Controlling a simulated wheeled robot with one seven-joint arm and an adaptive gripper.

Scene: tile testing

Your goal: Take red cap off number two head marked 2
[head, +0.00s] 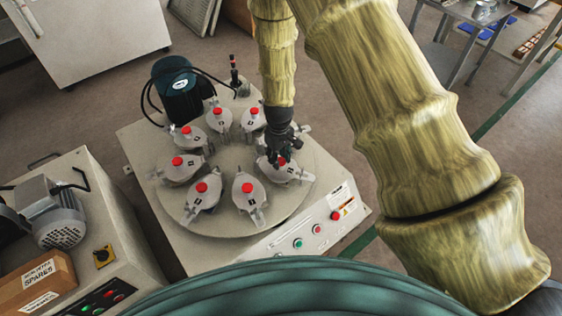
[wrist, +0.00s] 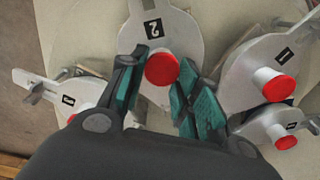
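The number two head (wrist: 150,12) is a grey metal pot whose black plate reads 2, upside down in the wrist view. Its red cap (wrist: 161,69) sits on the head, between my fingers in the picture. The left finger shows a gap to the cap. The right finger is close to its edge, and I cannot tell if it touches. In the head view my gripper (head: 281,157) is over the head at the right of the round plate and partly hides it.
Several similar red-capped heads ring the round plate (head: 226,221); neighbours (wrist: 275,85) stand close on the right in the wrist view. A dark motor (head: 182,88) and a small post (head: 234,72) stand behind. Buttons (head: 298,243) line the machine's front.

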